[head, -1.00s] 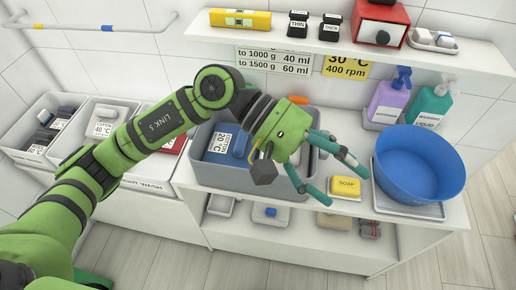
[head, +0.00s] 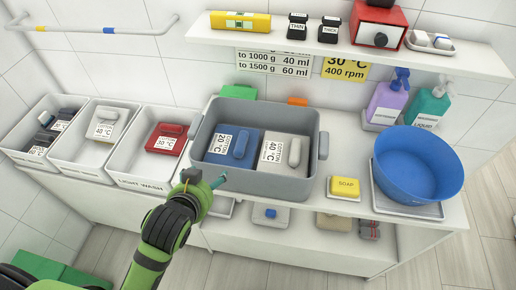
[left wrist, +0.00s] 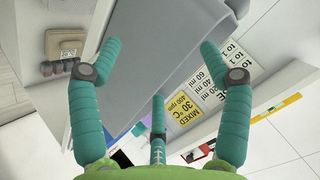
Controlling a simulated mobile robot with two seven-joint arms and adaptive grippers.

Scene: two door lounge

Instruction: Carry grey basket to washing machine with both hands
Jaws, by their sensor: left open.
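The grey basket (head: 280,186) stands on the white counter, holding a blue bundle (head: 226,146) and a light grey bundle (head: 284,153), both labelled COTTON. A handle (head: 323,146) shows on its right end. My left gripper (head: 215,183) is by the basket's front left corner; its fingers are partly hidden in the head view. In the left wrist view my left gripper (left wrist: 155,72) has its three fingers spread with nothing between them, and the basket's grey wall (left wrist: 155,38) lies beyond them. I cannot tell whether they touch it. The washing machine and my right gripper are not in view.
White bins (head: 120,165) with laundry stand left of the basket. A yellow soap bar (head: 345,187) and a blue basin (head: 418,170) are to its right, with dispenser bottles (head: 428,107) behind. A shelf (head: 340,45) hangs above. A towel rail (head: 90,30) is at upper left.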

